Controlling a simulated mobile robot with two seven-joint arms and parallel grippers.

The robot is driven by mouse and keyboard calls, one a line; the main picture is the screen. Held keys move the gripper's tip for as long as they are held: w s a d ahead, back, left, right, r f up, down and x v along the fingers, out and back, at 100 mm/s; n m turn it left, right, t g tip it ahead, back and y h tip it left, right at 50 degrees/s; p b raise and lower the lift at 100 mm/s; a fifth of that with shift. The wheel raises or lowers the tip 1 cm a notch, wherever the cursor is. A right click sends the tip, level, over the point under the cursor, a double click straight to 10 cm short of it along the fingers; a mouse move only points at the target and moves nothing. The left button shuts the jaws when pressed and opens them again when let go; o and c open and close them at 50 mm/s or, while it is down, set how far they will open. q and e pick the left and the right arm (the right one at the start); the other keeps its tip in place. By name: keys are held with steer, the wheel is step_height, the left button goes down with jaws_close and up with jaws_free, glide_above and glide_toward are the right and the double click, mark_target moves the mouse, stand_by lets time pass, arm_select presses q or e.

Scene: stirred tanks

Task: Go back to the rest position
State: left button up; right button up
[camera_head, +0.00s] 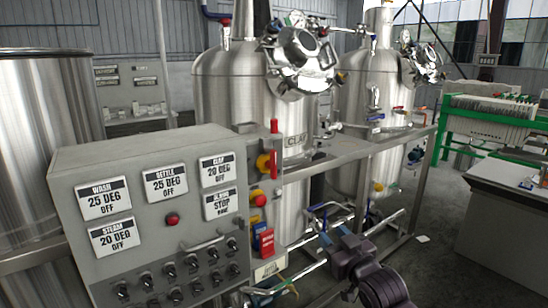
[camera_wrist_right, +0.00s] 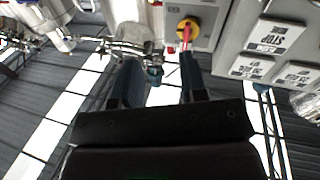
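My right gripper (camera_head: 328,232) shows low in the head view, right of the control box, with its dark arm coming up from the bottom edge. Its fingers point up and to the left, against a background of pipes. In the right wrist view, the two dark fingers of the right gripper (camera_wrist_right: 160,60) stand well apart with nothing held between them. A red and yellow switch (camera_wrist_right: 187,29) shows beyond the fingertips, apart from them. My left gripper is not in view.
A grey control box (camera_head: 150,215) with labels and knobs fills the lower left. Steel tanks (camera_head: 225,85) stand behind a metal rail (camera_head: 345,150). A green-framed filter press (camera_head: 490,120) and a grey cabinet (camera_head: 505,215) stand at the right. Open floor (camera_head: 430,225) lies between the rail and cabinet.

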steer(key=s+d+f+m+g+h, duration=0.1)
steer(key=s+d+f, duration=0.3)
steer(key=s+f, duration=0.5)
steer(key=s+d+f+m+g+h, duration=0.2)
steer(key=s+d+f, duration=0.3)
steer(key=s+f, duration=0.5)
steer(key=s+d+f+m+g+h, duration=0.2)
steer(key=s+d+f+h, duration=0.2)
steer(key=s+f, duration=0.6)
steer(key=s, duration=0.5)
steer(key=shift+s+d+f+g, duration=0.25)
steer(key=shift+s+d+g, duration=0.1)
steer(key=shift+d+g, duration=0.05)
